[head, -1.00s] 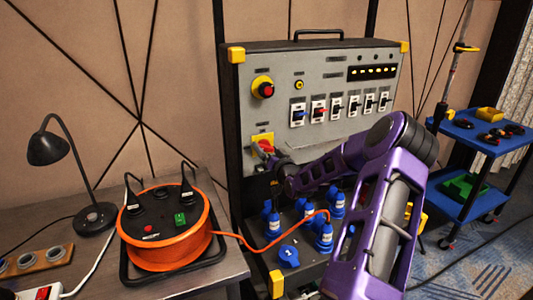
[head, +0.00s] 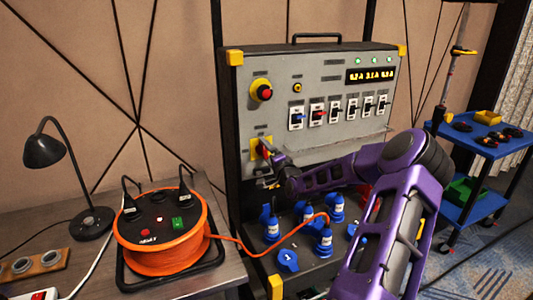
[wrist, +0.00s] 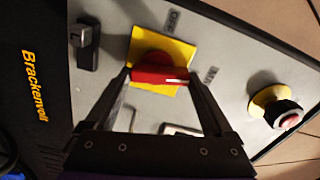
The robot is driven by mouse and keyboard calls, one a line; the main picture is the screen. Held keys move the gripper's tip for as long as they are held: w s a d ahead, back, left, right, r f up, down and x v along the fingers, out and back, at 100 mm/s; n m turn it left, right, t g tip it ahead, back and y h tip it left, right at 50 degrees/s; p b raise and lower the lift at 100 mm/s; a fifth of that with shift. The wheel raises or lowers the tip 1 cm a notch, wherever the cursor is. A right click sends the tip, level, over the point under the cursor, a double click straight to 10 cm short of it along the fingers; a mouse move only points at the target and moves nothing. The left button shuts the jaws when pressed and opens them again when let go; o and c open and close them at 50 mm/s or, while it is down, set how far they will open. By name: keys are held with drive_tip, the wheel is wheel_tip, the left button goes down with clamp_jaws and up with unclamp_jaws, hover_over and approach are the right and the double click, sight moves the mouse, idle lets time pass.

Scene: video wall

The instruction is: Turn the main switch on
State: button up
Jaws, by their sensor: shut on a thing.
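The main switch is a red rotary handle (wrist: 160,76) on a yellow plate (wrist: 181,52), low on the left of the grey panel (head: 325,78). In the wrist view my gripper (wrist: 160,80) has one finger at each end of the red handle and is shut on it. In the head view my gripper (head: 272,157) reaches the yellow plate from the right and hides part of the handle. The panel's display (head: 371,75) shows lit yellow characters, and small green lamps (head: 373,60) glow above it.
A red push button on a yellow collar (head: 261,90) sits above the main switch. A row of several small switches (head: 338,110) is to its right. Blue plugs (head: 325,238) stand below my arm. An orange cable reel (head: 160,248) is on the left table.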

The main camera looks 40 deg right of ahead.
drive_tip(key=shift+f+m, duration=0.1)
drive_tip(key=shift+m, duration=1.2)
drive_tip(key=o, duration=1.1)
drive_tip(key=v, duration=1.7)
drive_tip(key=shift+s+a+p, duration=0.1)
drive_tip(key=shift+s+p, duration=0.15)
drive_tip(key=shift+p, duration=0.15)
drive_tip(key=shift+w, duration=0.1)
